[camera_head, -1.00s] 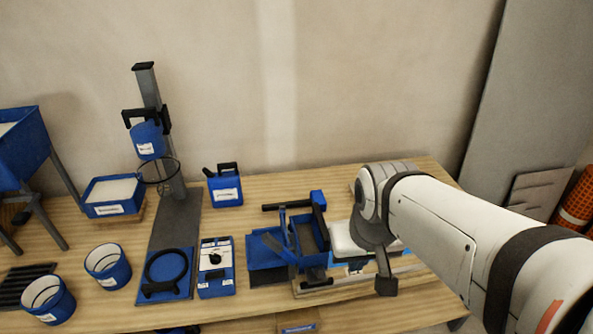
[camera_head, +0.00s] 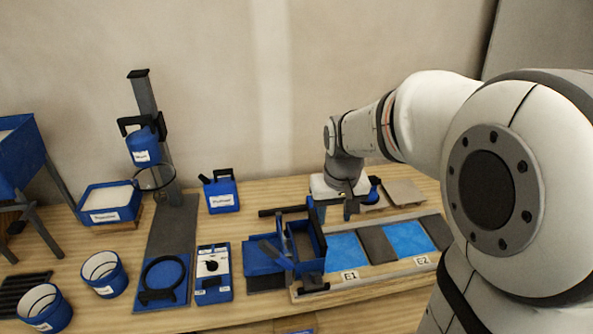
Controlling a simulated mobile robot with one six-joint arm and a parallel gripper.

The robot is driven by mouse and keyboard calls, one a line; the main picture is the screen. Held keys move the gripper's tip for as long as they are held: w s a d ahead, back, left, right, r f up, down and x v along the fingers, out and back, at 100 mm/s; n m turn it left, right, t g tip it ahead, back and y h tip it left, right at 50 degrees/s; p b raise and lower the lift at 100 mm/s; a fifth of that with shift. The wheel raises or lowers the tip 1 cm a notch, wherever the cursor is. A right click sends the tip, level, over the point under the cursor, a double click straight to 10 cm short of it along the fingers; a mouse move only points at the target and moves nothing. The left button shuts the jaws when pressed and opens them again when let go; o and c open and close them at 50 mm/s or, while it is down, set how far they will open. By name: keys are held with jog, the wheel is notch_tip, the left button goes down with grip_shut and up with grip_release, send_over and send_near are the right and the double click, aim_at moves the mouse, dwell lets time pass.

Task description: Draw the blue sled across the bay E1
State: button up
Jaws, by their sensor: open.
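The blue sled (camera_head: 304,244), an open box-like frame with a black handle bar (camera_head: 283,211), stands at the left end of the levelling frame. It is just left of bay E1 (camera_head: 347,252), which shows a light-blue surface beside the "E1" label. My gripper (camera_head: 335,213) is open and points down near the back right of the sled, behind bay E1. Its fingers are partly hard to make out against the blue parts there. I cannot tell whether they touch the sled.
Bay E2 (camera_head: 409,239) lies right of E1, past a grey tile (camera_head: 377,245). Left of the sled are a blue dial box (camera_head: 213,273), a black ring on a blue plate (camera_head: 163,281) and a blue jug (camera_head: 221,192). My arm covers the right side.

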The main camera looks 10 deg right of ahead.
jog(key=w+f, duration=0.5)
jog(key=w, duration=0.4)
jog(key=g+p, duration=0.1)
send_over(317, 225)
jog(key=f, duration=0.8)
jog(key=shift+s+f, duration=0.1)
jog(key=shift+s, duration=0.1)
jog(key=shift+w+f, duration=0.1)
jog(key=shift+f, duration=0.2)
notch_tip(317, 225, down, 8)
jog(key=shift+r+p, duration=0.2)
jog(key=shift+p, duration=0.2)
jog(key=shift+c, duration=0.2)
grip_shut()
